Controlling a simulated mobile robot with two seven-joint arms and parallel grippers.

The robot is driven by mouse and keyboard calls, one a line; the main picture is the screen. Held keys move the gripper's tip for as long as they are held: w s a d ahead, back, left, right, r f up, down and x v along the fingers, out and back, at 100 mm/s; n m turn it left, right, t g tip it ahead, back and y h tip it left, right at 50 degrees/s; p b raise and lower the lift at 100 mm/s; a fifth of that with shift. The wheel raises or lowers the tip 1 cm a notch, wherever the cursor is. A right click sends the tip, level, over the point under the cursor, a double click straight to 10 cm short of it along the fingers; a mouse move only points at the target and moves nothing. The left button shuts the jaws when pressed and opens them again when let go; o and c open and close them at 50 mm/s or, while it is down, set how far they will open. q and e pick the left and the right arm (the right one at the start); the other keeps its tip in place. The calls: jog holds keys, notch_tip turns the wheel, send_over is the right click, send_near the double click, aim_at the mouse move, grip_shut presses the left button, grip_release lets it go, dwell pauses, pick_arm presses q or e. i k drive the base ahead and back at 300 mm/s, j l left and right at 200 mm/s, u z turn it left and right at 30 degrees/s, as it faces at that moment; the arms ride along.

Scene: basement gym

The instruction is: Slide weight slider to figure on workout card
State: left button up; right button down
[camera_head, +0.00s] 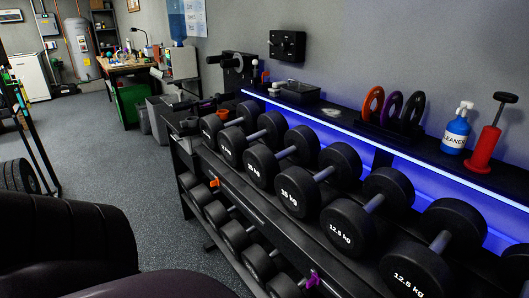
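I cannot pick out a weight slider for certain. A black device with a round plate and a light-tipped lever (240,70) stands at the far end of the dumbbell rack. A small black panel with knobs (287,45) is on the wall above the rack. A white sheet with blue print (197,18) hangs on the back wall; it may be the workout card, but its text is too small to read. Neither of my grippers is in view.
The dumbbell rack (205,158) runs along the right, with several dumbbells (297,192) on two tiers. Its top shelf holds coloured rings (373,102), a blue cleaner bottle (456,130) and a red pump (485,148). A workbench (128,68) stands behind. The grey floor (110,150) at left centre is clear.

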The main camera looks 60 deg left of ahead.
aim_at(217, 182)
jog(key=u, duration=2.15)
jog(key=i+j+z, duration=0.1)
jog(key=i+j, duration=0.25)
jog(key=i+j+z, duration=0.15)
jog(key=i+j, duration=0.2)
jog(key=i, duration=0.25)
